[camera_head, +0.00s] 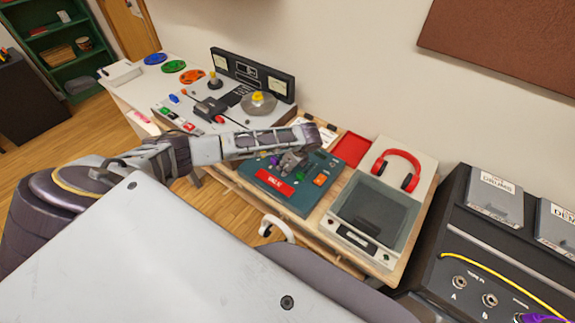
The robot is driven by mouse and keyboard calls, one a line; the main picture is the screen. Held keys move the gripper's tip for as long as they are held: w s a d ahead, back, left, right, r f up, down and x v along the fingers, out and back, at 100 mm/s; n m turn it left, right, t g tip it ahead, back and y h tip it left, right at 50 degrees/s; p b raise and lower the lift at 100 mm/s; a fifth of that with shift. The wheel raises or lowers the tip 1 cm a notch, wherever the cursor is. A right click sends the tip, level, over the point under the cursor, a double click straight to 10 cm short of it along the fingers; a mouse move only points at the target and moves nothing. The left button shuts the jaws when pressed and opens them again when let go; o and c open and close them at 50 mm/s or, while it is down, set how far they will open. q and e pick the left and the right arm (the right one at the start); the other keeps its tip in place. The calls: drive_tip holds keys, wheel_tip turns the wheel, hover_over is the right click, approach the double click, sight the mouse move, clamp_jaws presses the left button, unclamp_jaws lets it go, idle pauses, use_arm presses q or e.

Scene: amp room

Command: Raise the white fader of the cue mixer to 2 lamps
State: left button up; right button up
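The cue mixer seems to be the dark teal box (308,196) with a red label on the wooden bench. It carries an orange button and small dark controls. My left arm reaches in from the left across the bench, and my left gripper (291,164) points down over the upper middle of the mixer. The fingers are small and dark here, so I cannot tell whether they are open, shut or touching a control. The white fader and the lamps cannot be made out; the gripper and forearm hide part of the panel. My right gripper is not in view.
Right of the mixer are a red tray (350,148), a grey device (376,210) and red headphones (399,168). A tape machine (250,75) stands behind my forearm. A white curved piece (278,228) is at the bench's front edge. A dark amp (470,262) stands at right.

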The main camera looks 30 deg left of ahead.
use_arm(q)
clamp_jaws()
idle(0.3)
drive_tip(key=shift+w, duration=0.1)
drive_tip(key=shift+w+d+b, duration=0.15)
drive_tip(key=shift+w+b, duration=0.15)
drive_tip(key=shift+w, duration=1.65)
unclamp_jaws()
drive_tip(key=v, duration=1.2)
